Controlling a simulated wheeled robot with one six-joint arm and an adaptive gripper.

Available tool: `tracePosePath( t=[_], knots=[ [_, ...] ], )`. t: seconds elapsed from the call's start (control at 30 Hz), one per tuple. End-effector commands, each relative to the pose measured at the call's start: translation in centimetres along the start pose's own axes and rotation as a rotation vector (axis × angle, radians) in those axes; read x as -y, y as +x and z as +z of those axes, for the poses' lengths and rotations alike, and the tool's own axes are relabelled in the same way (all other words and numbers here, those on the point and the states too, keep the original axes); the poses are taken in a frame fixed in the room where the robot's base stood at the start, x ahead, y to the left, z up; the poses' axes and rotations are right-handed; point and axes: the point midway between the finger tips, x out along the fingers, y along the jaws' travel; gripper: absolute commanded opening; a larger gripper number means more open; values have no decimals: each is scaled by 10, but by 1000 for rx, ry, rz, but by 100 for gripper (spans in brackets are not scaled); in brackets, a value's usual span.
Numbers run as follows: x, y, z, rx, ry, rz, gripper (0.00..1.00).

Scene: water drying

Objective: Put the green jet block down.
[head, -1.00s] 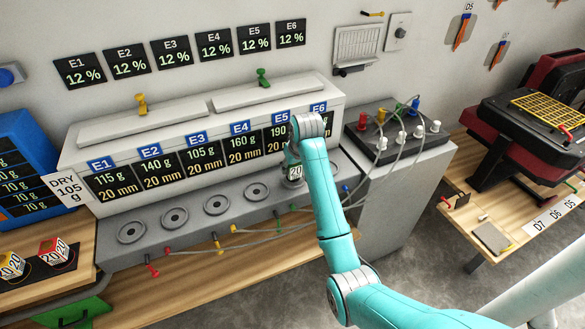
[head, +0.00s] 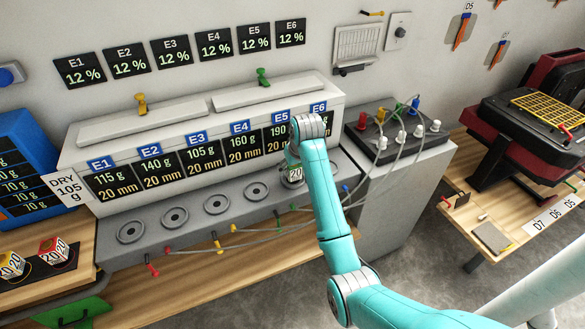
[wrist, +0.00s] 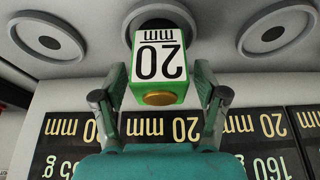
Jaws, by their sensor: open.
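The green jet block (wrist: 160,68) has green edges, a white face marked "20 mm" and a round gold spot. In the wrist view it sits at a round dark seat on the grey ledge, between my fingers. My gripper (wrist: 160,92) is open, with one finger on each side of the block and small gaps visible. In the head view the block (head: 295,175) shows small below my wrist, at the seat under the E5 panel. My gripper's fingers are mostly hidden there by my arm. Contact under the block is hard to see.
Several empty round seats (head: 174,219) line the grey ledge to the left. Cables with coloured plugs (head: 217,243) run along its front. The panel housing (head: 110,151) stands close behind. A plug box (head: 395,138) is to the right.

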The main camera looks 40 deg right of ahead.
Motion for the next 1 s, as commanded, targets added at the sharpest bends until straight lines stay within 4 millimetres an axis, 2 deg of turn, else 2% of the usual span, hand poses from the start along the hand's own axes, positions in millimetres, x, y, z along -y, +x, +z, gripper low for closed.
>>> tracePosePath(
  t=[0.2, 0.4, 0.6, 1.0],
  knots=[
    [0, -35, -1, -3, 0, 1, 72],
    [0, -61, -1, -3, 0, 0, 72],
    [0, -70, 0, 0, 0, 0, 72],
    [0, -70, 0, 0, 0, 0, 72]
  ],
)
